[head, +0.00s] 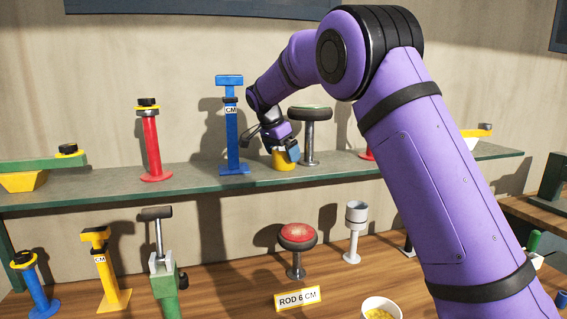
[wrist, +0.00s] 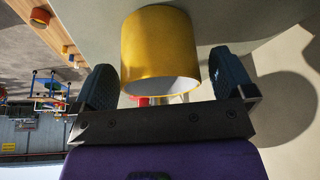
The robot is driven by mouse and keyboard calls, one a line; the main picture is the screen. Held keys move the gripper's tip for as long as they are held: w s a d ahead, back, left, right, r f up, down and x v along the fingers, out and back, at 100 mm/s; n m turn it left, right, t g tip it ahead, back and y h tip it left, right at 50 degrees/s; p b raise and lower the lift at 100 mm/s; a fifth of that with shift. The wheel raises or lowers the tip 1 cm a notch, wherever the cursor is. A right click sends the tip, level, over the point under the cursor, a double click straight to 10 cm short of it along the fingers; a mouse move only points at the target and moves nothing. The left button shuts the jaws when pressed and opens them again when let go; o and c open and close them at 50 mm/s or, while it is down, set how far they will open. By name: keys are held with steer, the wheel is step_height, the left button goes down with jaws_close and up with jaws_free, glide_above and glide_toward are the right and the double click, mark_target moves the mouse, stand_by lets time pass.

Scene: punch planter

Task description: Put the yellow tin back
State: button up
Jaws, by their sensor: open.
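The yellow tin (head: 283,161) stands on the green wall shelf (head: 330,164), between the blue post stand and the stool-like stand with a dark stem. The fingers are open, with a narrow gap showing on the right side. The left finger is very near the tin; I cannot tell whether it touches.
On the shelf stand a blue post (head: 232,130) just left of my gripper, a red post (head: 151,145) and the dark-stemmed stand (head: 309,135). Below, the wooden bench holds a red-topped stand (head: 298,240), a label "ROD 6 CM" (head: 298,298) and a white cup (head: 381,308) with yellow contents.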

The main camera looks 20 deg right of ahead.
steer(key=c, duration=1.1)
steer(key=shift+c, duration=0.2)
steer(key=shift+r, duration=0.2)
